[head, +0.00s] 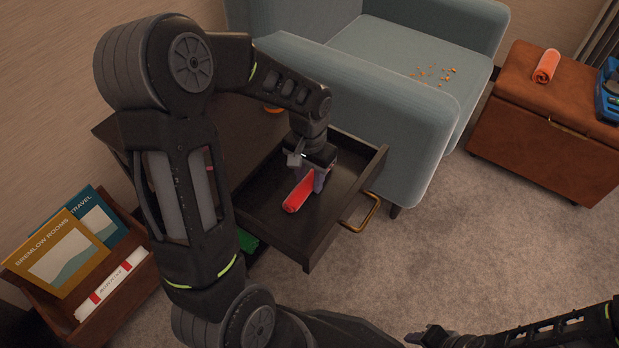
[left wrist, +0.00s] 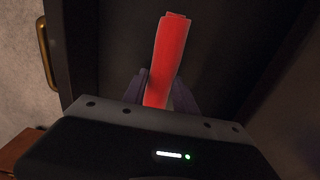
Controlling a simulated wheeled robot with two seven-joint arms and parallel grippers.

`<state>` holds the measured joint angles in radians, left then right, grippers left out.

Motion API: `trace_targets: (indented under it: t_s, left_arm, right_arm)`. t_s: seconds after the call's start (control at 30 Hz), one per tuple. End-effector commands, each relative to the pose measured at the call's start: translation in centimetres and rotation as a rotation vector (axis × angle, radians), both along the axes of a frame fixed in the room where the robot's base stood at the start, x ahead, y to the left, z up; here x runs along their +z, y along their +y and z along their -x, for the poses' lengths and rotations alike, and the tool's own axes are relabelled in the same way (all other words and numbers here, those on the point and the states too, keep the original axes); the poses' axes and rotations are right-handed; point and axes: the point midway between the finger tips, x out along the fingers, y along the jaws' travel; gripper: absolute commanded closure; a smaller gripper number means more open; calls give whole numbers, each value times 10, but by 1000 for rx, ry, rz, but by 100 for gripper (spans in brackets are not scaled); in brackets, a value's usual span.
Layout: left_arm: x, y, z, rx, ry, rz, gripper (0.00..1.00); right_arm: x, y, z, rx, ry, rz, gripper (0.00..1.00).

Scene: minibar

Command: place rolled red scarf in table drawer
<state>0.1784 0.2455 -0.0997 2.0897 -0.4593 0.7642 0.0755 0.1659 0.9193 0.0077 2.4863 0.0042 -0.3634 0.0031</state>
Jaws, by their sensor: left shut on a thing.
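The rolled red scarf (head: 298,194) is between the fingers of my left gripper (head: 317,180), inside the open table drawer (head: 262,217). In the left wrist view the red roll (left wrist: 165,62) stands out beyond the two dark fingers of my left gripper (left wrist: 158,92), which are shut on it. The dark drawer interior (left wrist: 215,40) lies behind it. I cannot tell whether the scarf touches the drawer floor. The drawer is pulled out and has a brass handle (head: 361,213). My right gripper (head: 428,337) is at the bottom edge of the head view; its finger opening is unclear.
A blue armchair (head: 390,110) with orange crumbs (head: 435,73) stands close behind the drawer. A brown ottoman (head: 515,110) at right holds an orange roll (head: 546,66) and a blue object (head: 608,92). A magazine rack (head: 118,295) stands at left. Carpet in front is clear.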

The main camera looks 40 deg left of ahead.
Motion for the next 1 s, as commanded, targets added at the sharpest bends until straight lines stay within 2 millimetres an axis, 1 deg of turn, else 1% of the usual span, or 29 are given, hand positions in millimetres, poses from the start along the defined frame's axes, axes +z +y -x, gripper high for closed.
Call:
trace_targets:
  t_s: [0.07, 0.1, 0.37, 0.6, 0.73, 0.87, 1.0]
  left_arm:
    - [-3, 0, 0, 0, 0, 0, 100]
    - [-4, 0, 0, 0, 0, 0, 65]
    - [-3, 0, 0, 0, 0, 0, 44]
    - [-2, 0, 0, 0, 0, 0, 44]
    - [4, 0, 0, 0, -1, 0, 44]
    - [20, 0, -1, 0, -3, 0, 44]
    - [46, 0, -1, -1, -4, -1, 44]
  right_arm:
    - [-2, 0, 0, 0, -1, 0, 64]
    - [-2, 0, 0, -1, -1, 0, 64]
    - [-2, 0, 0, 0, -1, 0, 64]
    - [-1, 0, 0, 0, -1, 0, 64]
    - [2, 0, 0, 1, 1, 0, 64]
    - [8, 1, 1, 3, 3, -2, 64]
    - [18, 4, 4, 9, 6, -6, 64]
